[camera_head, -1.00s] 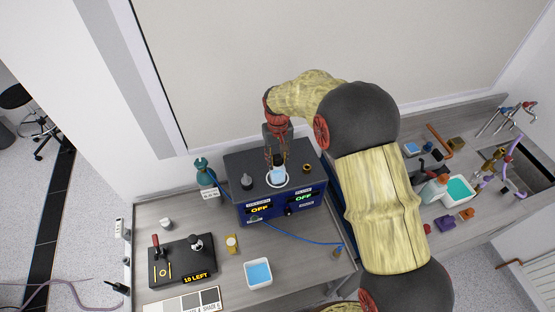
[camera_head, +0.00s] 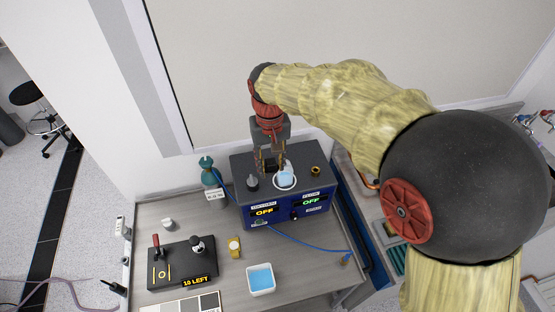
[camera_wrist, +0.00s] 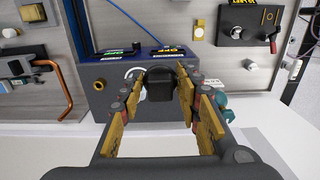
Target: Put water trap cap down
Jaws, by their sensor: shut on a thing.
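My gripper (camera_head: 268,168) is shut on a dark cap, the water trap cap (camera_wrist: 158,84), seen between the fingertips in the wrist view. In the head view the fingers mostly hide the cap. The gripper is over the top of the dark blue burner box (camera_head: 240,163), just left of and behind a light-blue cup (camera_head: 286,177) in a white ring. A dark knob-like piece (camera_head: 252,183) stands on the box top, to the left of the gripper. I cannot tell whether the held cap touches the box.
A brass ring (camera_head: 315,171) is on the box's right side. A teal bottle (camera_head: 208,174) stands to the left, near a small white label. A blue tube (camera_head: 300,240) crosses the bench in front. A white tray (camera_head: 260,292) and a black stand (camera_head: 158,276) lie further forward.

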